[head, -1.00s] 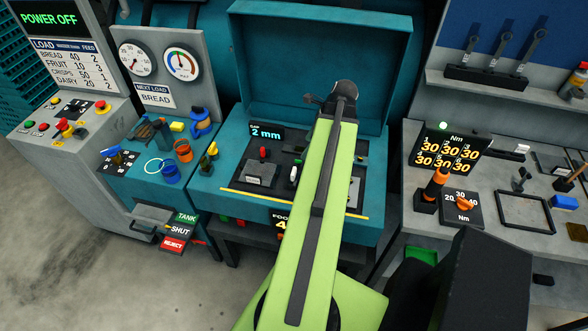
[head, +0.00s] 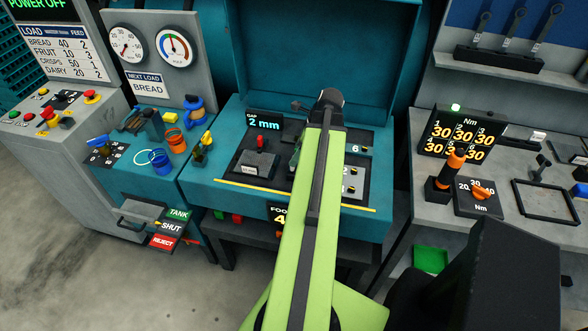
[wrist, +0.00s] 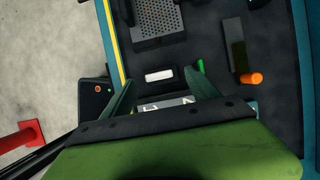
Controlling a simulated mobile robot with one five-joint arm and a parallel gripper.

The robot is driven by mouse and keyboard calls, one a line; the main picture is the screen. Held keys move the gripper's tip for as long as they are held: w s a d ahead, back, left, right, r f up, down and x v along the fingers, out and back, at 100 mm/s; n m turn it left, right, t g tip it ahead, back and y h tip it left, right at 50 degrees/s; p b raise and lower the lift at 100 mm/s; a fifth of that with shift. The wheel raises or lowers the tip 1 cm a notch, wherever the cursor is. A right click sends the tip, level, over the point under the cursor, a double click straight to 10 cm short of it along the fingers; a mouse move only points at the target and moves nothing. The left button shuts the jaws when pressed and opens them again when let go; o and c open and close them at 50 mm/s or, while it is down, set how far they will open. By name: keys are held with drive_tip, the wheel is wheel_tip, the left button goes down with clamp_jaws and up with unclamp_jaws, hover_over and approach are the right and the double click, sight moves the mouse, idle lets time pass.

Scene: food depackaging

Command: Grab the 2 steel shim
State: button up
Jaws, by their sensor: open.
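In the wrist view my gripper (wrist: 160,88) is open, with its two dark green fingers apart above the dark panel (wrist: 205,50). A pale silvery piece (wrist: 168,101) shows between the fingers, mostly hidden by the gripper body; I cannot tell if it is the 2 steel shim. A white label (wrist: 159,75) lies just beyond it. In the head view my arm covers the gripper and the middle of the panel. Small numbered tags (head: 351,188) and slots show right of the arm. The gap display (head: 264,122) reads 2 mm.
A red lever (head: 260,143) stands on the teal machine (head: 205,178), under its raised lid (head: 312,50). In the wrist view an orange-ended part (wrist: 250,78) and a perforated block (wrist: 155,22) stand on the panel. A workbench (head: 420,210) with torque displays is at the right.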

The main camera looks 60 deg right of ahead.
drive_tip(key=b+x, duration=0.5)
drive_tip(key=shift+s+f, duration=0.2)
drive_tip(key=shift+r, duration=0.15)
drive_tip(key=shift+a, duration=0.1)
drive_tip(key=shift+c, duration=0.3)
drive_tip(key=c, duration=1.4)
drive_tip(key=shift+r, duration=0.15)
